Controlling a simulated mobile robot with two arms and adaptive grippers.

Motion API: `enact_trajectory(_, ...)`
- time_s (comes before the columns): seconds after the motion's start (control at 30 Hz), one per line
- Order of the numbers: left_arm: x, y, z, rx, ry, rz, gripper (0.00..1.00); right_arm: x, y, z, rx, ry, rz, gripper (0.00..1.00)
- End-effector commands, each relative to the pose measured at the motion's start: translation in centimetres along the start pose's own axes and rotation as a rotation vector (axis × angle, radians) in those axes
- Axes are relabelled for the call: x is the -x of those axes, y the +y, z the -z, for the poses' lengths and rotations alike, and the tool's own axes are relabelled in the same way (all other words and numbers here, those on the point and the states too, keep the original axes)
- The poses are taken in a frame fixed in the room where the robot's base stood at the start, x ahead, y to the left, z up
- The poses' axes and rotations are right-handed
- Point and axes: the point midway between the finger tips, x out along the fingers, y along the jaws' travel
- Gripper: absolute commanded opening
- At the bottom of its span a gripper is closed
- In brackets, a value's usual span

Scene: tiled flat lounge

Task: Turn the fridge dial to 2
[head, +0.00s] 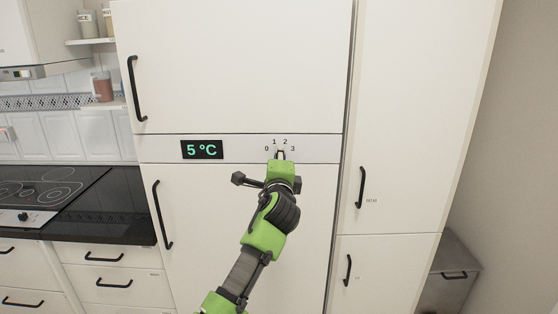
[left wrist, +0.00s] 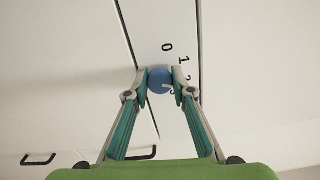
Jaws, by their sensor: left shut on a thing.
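The fridge dial (left wrist: 159,76) is a small round blue knob in the left wrist view, with a short pale mark at its lower right. The digits 0, 1 and 2 curve around its right side, and another digit below is partly hidden. I cannot tell exactly which digit the mark points at. My left gripper (head: 280,157) is shut on the dial, one finger on each side. In the head view the gripper mostly hides the dial under the printed 0, 1, 2, 3. My right gripper is not in view.
A black display (head: 202,150) on the fridge panel (head: 318,149) reads 5 °C. Black door handles (head: 138,88) stick out from the fridge and the tall cabinet (head: 400,120). A stove counter (head: 117,205) stands at left.

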Motion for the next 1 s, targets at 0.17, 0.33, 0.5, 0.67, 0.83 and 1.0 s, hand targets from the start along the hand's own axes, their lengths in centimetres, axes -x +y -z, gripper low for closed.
enact_trajectory(0.17,0.0,0.2,0.0,0.0,0.0,-0.003,0.33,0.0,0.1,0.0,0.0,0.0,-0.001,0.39)
enact_trajectory(0.33,0.0,0.1,0.0,-0.001,0.0,-0.002,0.39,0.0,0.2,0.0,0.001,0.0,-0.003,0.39)
enact_trajectory(0.5,0.0,0.1,0.0,-0.001,0.0,-0.001,0.39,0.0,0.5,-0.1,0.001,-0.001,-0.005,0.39)
enact_trajectory(0.67,0.6,0.1,0.0,0.0,0.0,-0.001,0.39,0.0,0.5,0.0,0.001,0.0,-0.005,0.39)
enact_trajectory(0.83,2.5,0.1,0.1,0.001,0.001,0.001,0.39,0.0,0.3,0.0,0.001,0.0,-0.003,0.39)
enact_trajectory(1.0,5.4,0.1,0.0,0.001,0.001,0.0,0.39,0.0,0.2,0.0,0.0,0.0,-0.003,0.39)
